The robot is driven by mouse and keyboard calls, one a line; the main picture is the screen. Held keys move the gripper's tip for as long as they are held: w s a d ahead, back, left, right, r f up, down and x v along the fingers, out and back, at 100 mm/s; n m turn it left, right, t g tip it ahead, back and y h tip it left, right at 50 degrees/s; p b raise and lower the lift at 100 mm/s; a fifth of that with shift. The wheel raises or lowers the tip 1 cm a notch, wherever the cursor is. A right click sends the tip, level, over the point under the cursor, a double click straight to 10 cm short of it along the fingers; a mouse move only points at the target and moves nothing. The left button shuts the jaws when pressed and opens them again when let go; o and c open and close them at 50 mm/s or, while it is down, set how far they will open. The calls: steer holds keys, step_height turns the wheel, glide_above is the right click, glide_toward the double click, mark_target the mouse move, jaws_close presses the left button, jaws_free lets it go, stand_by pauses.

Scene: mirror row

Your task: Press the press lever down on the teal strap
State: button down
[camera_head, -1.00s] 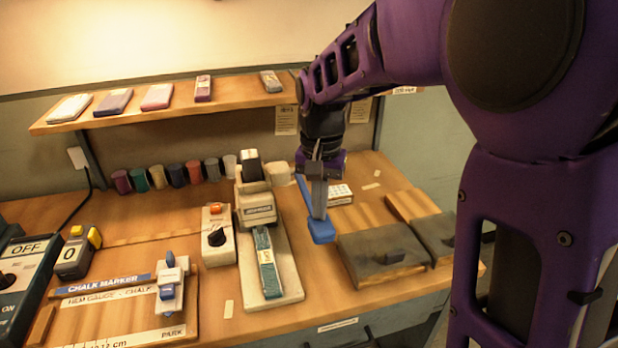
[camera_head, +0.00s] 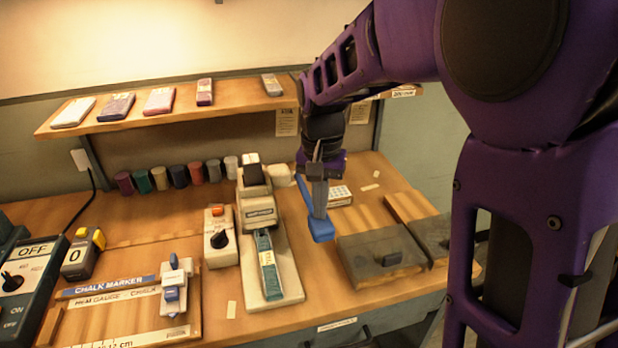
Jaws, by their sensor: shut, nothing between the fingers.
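The press (camera_head: 259,211) is a cream machine with a dark-topped lever knob (camera_head: 252,167) standing up at its back. The teal strap (camera_head: 268,268) lies lengthwise on the press's cream base (camera_head: 289,281), its far end under the press head. My gripper (camera_head: 318,212) points down to the right of the press, apart from it. Its fingers are shut with nothing between them. A long blue thing (camera_head: 322,229) shows at the fingers, and I cannot tell whether it is behind or beside them.
A control box with a black knob (camera_head: 219,237) stands left of the press. A chalk gauge board (camera_head: 190,325) lies farther left. Dark blocks (camera_head: 364,265) sit on the right. Several thread spools (camera_head: 178,176) line the back under a shelf (camera_head: 60,129).

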step_height(320, 180, up, 12)
steer(key=p, duration=0.8)
stand_by(0.4)
